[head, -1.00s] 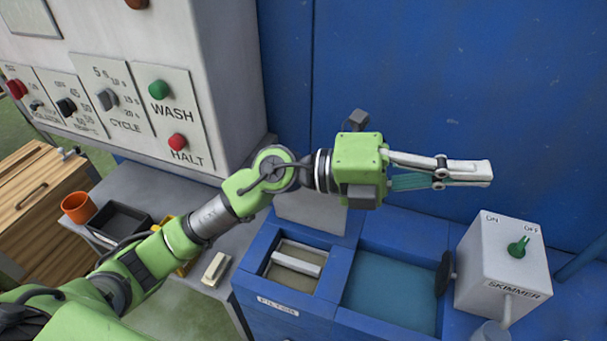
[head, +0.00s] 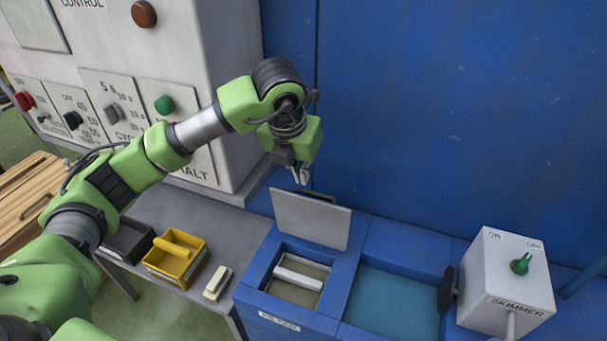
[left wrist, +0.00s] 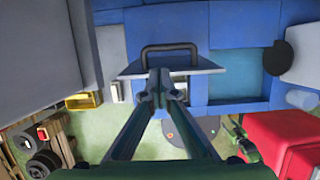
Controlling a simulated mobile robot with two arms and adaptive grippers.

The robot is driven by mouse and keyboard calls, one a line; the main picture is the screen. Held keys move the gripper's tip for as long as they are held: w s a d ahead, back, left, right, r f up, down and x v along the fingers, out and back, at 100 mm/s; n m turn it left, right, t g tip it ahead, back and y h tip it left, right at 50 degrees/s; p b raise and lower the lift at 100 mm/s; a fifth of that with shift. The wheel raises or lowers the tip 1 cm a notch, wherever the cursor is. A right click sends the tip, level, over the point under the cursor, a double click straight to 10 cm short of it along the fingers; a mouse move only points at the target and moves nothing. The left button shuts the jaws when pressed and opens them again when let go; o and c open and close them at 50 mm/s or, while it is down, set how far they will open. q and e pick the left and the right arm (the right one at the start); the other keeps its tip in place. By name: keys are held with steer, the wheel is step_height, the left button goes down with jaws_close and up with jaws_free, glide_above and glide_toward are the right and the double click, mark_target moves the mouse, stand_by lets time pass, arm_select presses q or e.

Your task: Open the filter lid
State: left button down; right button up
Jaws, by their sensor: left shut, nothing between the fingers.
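The filter lid (head: 310,218) is a flat grey panel standing up at the back edge of the filter opening (head: 297,284) on the blue tank. A pale bar shows inside the uncovered opening. The lid's dark handle (head: 318,196) is on its far side; in the left wrist view the handle (left wrist: 170,48) shows as a black loop on the lid (left wrist: 205,69). My left gripper (head: 301,176) points down just above and behind the lid's top edge. It is shut and empty; its fingertips (left wrist: 160,80) overlap the lid in the wrist view, and contact cannot be told.
A blue-green liquid basin (head: 395,303) lies right of the filter, beside the white skimmer box (head: 506,275). The control cabinet (head: 215,45) stands at the left. A yellow tray (head: 176,257) and a pale block (head: 218,283) rest on the grey table. A blue wall closes the back.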

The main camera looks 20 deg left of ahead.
mark_target(306, 191)
arm_select(q)
steer(key=p+x, duration=0.2)
steer(key=x, duration=0.5)
steer(key=shift+w+f, duration=0.1)
steer(key=shift+f, duration=0.3)
